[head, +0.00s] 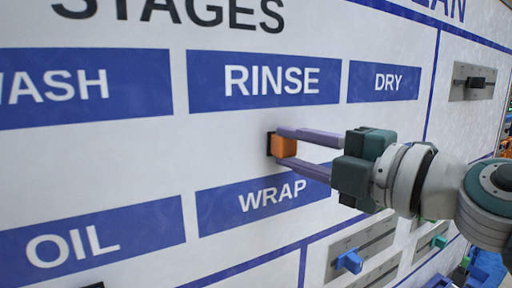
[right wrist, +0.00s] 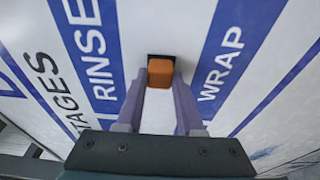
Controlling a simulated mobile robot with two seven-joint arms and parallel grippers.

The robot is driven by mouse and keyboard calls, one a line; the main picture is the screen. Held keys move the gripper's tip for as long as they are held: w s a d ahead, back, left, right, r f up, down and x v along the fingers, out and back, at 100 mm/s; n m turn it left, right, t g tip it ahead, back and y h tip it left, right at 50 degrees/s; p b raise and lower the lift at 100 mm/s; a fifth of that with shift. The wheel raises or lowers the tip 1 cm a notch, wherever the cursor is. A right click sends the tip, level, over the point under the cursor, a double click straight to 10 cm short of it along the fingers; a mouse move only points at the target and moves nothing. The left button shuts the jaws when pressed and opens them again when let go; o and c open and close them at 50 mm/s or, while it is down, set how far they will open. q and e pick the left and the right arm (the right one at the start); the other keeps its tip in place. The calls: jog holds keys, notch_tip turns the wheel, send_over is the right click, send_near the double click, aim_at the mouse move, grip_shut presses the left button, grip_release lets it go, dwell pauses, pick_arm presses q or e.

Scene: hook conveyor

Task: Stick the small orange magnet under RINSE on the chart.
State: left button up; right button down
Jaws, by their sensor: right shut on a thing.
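The small orange magnet (head: 284,146) is at the chart's white face below the blue RINSE label (head: 265,80) and above the WRAP label (head: 262,200). My right gripper (head: 287,147) is shut on it, coming in from the right. In the right wrist view the magnet (right wrist: 160,72) sits between the two purple fingertips, with a dark patch behind it at the chart (right wrist: 140,20). The dark patch seems to touch the board, but I cannot tell for sure. My left gripper is not in view.
Other labels are WASH (head: 80,85), DRY (head: 384,82) and OIL (head: 85,240). A slider with a black knob (head: 476,83) is at the upper right. Sliders with a blue knob (head: 349,262) and a green knob (head: 439,242) are at the lower right.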

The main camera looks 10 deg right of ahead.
jog(key=shift+c, duration=2.3)
grip_release()
